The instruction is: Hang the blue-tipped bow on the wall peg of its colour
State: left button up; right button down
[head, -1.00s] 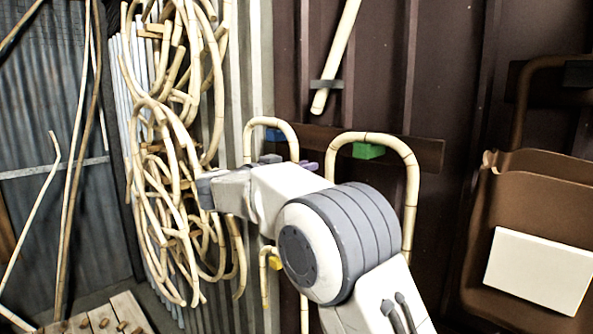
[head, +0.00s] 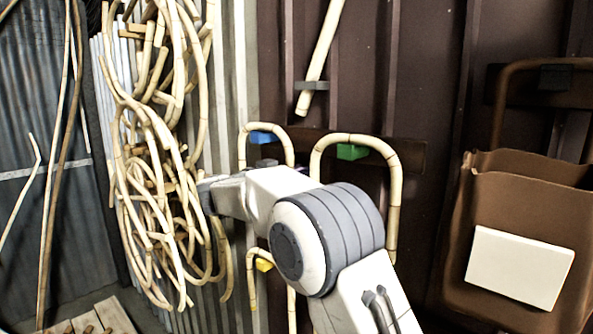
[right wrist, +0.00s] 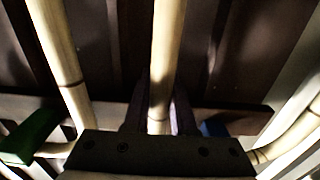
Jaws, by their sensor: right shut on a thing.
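A pale cane bow (head: 246,131) arches just above the blue peg (head: 263,137) on the dark wall; contact between them is unclear. My right gripper (head: 290,167) is mostly hidden behind its own arm. It is shut on the bow's right leg, and the right wrist view shows this cane (right wrist: 166,50) running between the fingers (right wrist: 158,115). The blue peg shows beside the fingers there (right wrist: 214,128). The bow's tips are hidden, so I cannot see their colour. My left gripper is not in view.
A larger bow (head: 394,200) arches over the green peg (head: 352,152), close to the right. A smaller bow (head: 250,275) is at the yellow peg (head: 264,265) below. Tangled cane (head: 165,190) hangs at left. A brown bin (head: 500,180) stands at right.

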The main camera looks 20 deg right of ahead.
jog(key=c, duration=0.7)
grip_release()
jog(key=shift+o, duration=0.2)
jog(key=b+v, duration=0.4)
jog(key=v, duration=0.6)
jog(key=shift+a+b, duration=0.25)
jog(key=shift+b, duration=0.15)
jog(key=shift+r, duration=0.1)
